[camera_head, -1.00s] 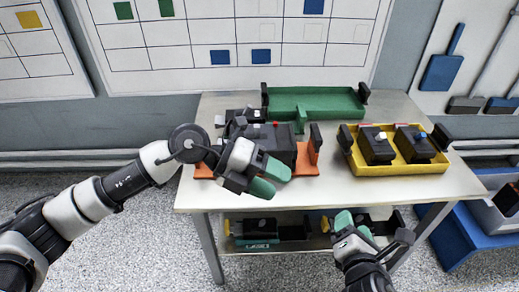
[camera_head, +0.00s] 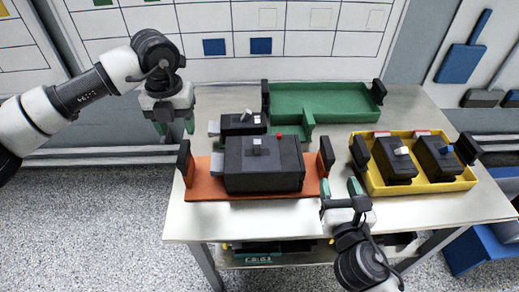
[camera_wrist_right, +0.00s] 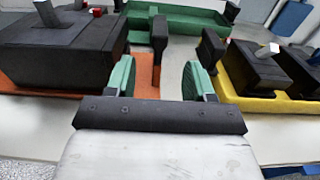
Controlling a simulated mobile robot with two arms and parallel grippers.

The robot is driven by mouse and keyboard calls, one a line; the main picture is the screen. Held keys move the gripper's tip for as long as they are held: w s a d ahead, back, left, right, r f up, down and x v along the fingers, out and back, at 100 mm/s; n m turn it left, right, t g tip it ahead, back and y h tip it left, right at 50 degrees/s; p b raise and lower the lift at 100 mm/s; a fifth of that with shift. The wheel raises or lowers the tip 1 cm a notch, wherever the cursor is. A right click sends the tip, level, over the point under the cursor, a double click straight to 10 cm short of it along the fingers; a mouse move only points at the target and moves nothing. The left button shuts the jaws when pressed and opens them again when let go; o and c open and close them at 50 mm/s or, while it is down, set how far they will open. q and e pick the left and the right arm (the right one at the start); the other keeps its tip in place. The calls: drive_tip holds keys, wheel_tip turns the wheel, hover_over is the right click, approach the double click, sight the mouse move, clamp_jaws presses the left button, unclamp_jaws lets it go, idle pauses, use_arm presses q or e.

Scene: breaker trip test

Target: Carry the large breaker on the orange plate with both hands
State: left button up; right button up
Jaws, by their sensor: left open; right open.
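The large dark breaker (camera_head: 262,165) with a grey lever sits on the orange plate (camera_head: 208,186) at the table's left front. The plate has a black upright handle at each end: the left handle (camera_head: 183,160) and the right handle (camera_head: 326,156). My left gripper (camera_head: 174,128) is open and empty, above and behind the left handle. My right gripper (camera_head: 340,186) is open and empty in front of the right handle. In the right wrist view, the right handle (camera_wrist_right: 159,38) stands ahead between the green fingertips (camera_wrist_right: 160,78), nearer the left one, apart from both.
A smaller dark breaker (camera_head: 240,124) stands behind the large one. A green tray (camera_head: 320,100) lies at the back. A yellow tray (camera_head: 420,187) with two breakers is close on the right, its black handle (camera_head: 359,153) near my right gripper. More items show on the lower shelf.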

sight(183, 148)
use_arm(q)
drive_tip(key=shift+w, duration=0.2)
use_arm(e)
drive_tip(key=shift+w, duration=0.2)
use_arm(q)
drive_tip(key=shift+s+r, duration=0.15)
drive_tip(key=shift+s, duration=0.1)
wheel_tip(183, 148, down, 11)
drive_tip(key=shift+r, duration=0.1)
use_arm(e)
drive_tip(key=w, duration=1)
drive_tip(key=shift+w+a, duration=0.15)
drive_tip(key=shift+w, duration=0.1)
use_arm(q)
clamp_jaws()
use_arm(e)
clamp_jaws()
use_arm(q)
drive_tip(key=shift+w+r, duration=0.2)
drive_tip(key=shift+r, duration=0.05)
use_arm(e)
drive_tip(key=shift+r, duration=0.3)
